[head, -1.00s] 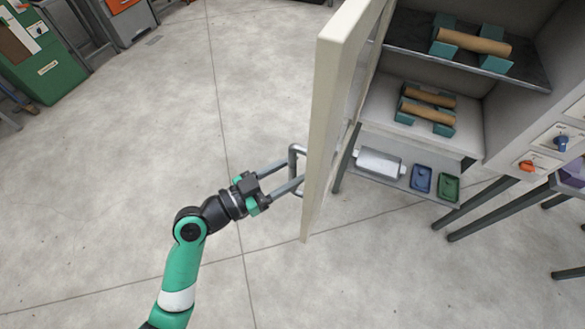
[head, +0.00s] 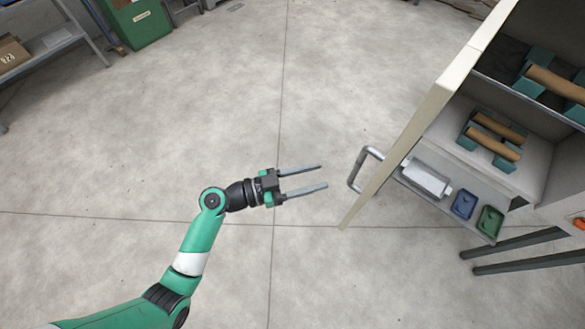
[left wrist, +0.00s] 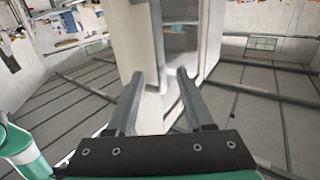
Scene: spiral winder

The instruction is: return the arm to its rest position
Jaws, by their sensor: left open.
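My left gripper (head: 322,177) is open and empty in the head view, its two grey fingers pointing right. It is held over the bare floor, to the left of the cabinet door's handle (head: 362,170) with a clear gap between them. The cabinet door (head: 408,130) is a cream panel standing open. In the left wrist view both fingers of the left gripper (left wrist: 160,88) are apart with nothing between them, and the pale door (left wrist: 140,50) is beyond them. My right gripper is not in view.
The cabinet holds brown rolls (head: 497,127) on teal supports. A lower shelf (head: 418,200) carries a white roll (head: 426,178), a blue tray (head: 464,204) and a green tray (head: 489,222). A green bin (head: 138,22) and shelving (head: 40,45) stand far left. The floor around the arm is clear.

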